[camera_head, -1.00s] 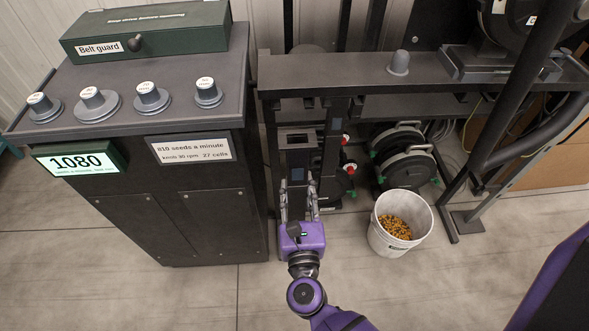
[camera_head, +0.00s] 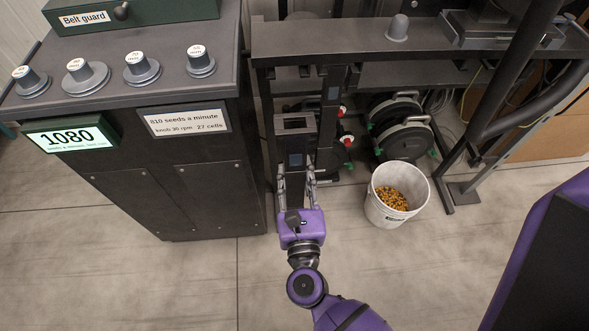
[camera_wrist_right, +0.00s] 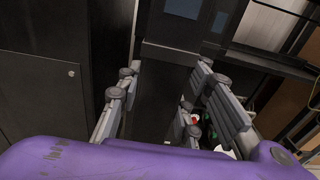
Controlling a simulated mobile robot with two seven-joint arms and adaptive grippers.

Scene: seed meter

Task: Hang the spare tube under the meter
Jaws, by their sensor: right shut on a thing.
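The spare tube (camera_head: 295,137) appears to be the dark, upright, square tube with an open top and a small bluish panel, in front of the dark frame. My right gripper (camera_head: 296,172) is shut on it, with one finger on each side of its lower part. In the right wrist view the dark tube (camera_wrist_right: 178,35) stands between and beyond the fingers; the contact itself is too dark to see. The black machine part (camera_head: 490,28) on the frame at the upper right may be the meter's base, but I cannot tell. My left gripper is out of view.
The dark cabinet (camera_head: 195,195) with knobs and a 1080 display (camera_head: 73,134) stands close on the left. The frame's top rail (camera_head: 340,40) crosses behind the tube. A white bucket (camera_head: 385,213) of yellow-brown grains and dark reels (camera_head: 408,140) are to the right.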

